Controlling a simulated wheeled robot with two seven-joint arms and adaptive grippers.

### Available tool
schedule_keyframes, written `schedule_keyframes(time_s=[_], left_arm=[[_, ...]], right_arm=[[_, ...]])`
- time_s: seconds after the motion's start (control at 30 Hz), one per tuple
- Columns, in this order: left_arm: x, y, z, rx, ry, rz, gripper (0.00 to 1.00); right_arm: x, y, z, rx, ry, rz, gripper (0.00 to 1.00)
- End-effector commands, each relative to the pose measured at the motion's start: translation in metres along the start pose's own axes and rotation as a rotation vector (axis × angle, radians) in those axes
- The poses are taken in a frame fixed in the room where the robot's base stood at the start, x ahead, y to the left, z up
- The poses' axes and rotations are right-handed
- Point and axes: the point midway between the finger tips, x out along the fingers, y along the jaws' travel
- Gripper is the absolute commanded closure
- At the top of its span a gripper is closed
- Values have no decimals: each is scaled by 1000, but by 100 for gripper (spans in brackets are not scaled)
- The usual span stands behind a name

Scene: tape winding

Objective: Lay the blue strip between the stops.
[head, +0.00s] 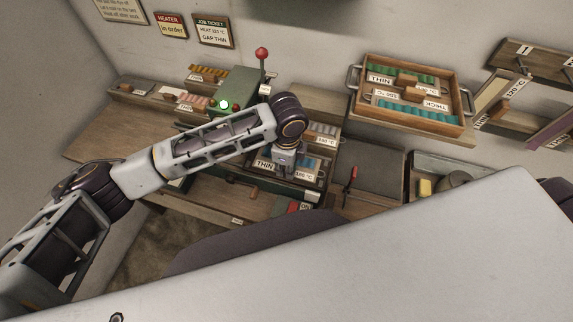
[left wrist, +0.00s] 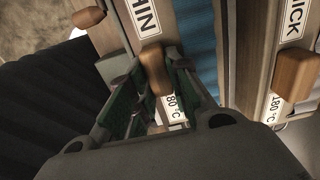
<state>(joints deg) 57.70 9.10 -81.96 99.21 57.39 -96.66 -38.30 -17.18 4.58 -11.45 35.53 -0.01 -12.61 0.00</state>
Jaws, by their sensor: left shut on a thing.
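My left gripper (head: 288,168) is over a wooden tray on the bench, with its arm coming in from the left. In the left wrist view its fingers (left wrist: 154,85) are closed around a wooden knob (left wrist: 152,56) between a THIN label (left wrist: 143,15) and a partly hidden label ending in 80 °C. The blue ribbed strip (left wrist: 194,35) lies just right of these labels. Blue also shows in the head view (head: 305,163), partly behind the gripper. I cannot make out the stops. My right gripper is out of view.
A green machine (head: 238,88) with a red-knobbed lever (head: 262,54) stands behind my left arm. A wooden box (head: 360,66) of green and teal strips sits at the back right. Another wooden knob (left wrist: 293,72) stands beside a THICK label. A grey mat (head: 372,172) is mostly bare.

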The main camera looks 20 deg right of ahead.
Motion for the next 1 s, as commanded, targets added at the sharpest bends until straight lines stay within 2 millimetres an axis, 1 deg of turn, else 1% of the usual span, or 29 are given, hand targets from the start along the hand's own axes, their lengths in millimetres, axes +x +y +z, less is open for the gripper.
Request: schedule_keyframes(time_s=[0.2,0.23,0.4,0.77,0.87,1.0], left_arm=[[0,0,0,0,0,0,100],[0,0,0,0,0,0,78],[0,0,0,0,0,0,56],[0,0,0,0,0,0,56],[-3,0,0,0,0,0,56],[-12,-1,0,0,0,-2,56]], right_arm=[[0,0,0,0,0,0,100],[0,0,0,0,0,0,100],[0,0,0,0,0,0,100],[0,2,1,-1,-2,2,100],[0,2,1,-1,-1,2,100],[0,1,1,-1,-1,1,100]])
